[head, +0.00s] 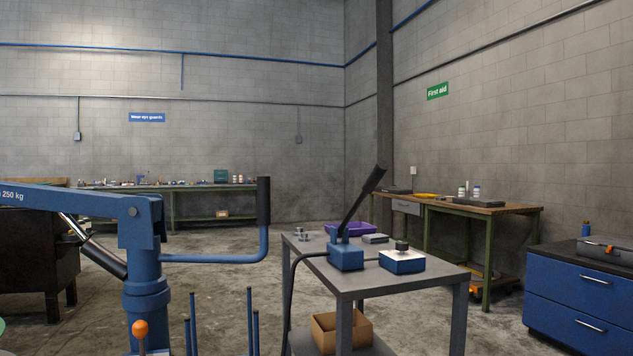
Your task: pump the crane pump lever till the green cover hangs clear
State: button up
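The pump lever (361,200) is a dark bar with a thick black grip, tilted up and to the right. It rises from a blue pump block (346,257) on a small grey table. A black hose runs from the block to the left and down past the table edge. The blue crane (147,265) stands at the left, its boom marked "250 kg" and its ram (92,247) below it. The boom's far end is out of frame. A small pale green edge (2,326) shows at the far left; I cannot tell what it is. My gripper is not in view.
A blue box with a black knob (402,261) sits beside the pump on the grey table (431,279). The crane's handle (264,202) stands left of the table. Blue upright rods (194,320) rise in front. A blue drawer cabinet (583,299) stands right; floor between is open.

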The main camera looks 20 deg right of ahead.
aim_at(381, 167)
jog(key=i+l+u, duration=0.15)
jog(key=l+u, duration=0.15)
jog(key=u, duration=0.15)
jog(key=l+u, duration=0.4)
jog(key=i+l+u, duration=0.1)
jog(key=l+u, duration=0.6)
jog(key=u, duration=0.15)
jog(key=k+l+u, duration=0.1)
jog(key=l+u, duration=0.35)
jog(key=j, duration=0.1)
